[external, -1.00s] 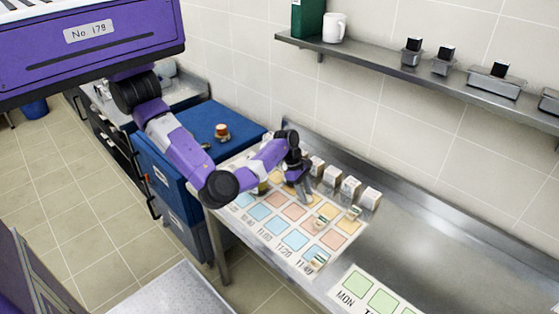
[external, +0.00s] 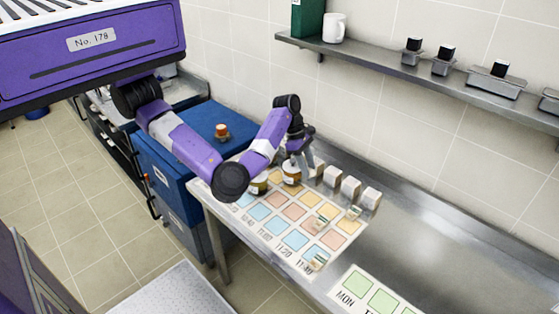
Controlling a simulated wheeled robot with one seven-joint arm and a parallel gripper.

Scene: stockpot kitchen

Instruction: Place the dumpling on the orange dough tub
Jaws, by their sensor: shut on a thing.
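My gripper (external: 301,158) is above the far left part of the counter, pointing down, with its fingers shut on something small. The fingers hide most of it; it may be the dumpling, but I cannot make out its shape. A round pale-topped tub with an orange-brown side (external: 292,173) stands just below and left of the fingers. A second round tub with a yellowish side (external: 259,184) stands to its left. I cannot tell for sure which is the orange dough tub. A small orange-brown item (external: 222,132) sits on the blue cabinet.
A printed mat of coloured squares (external: 277,232) covers the counter's left part, with small items on a few squares. Several white boxes (external: 350,186) line its back edge. A wall shelf (external: 390,68) hangs above.

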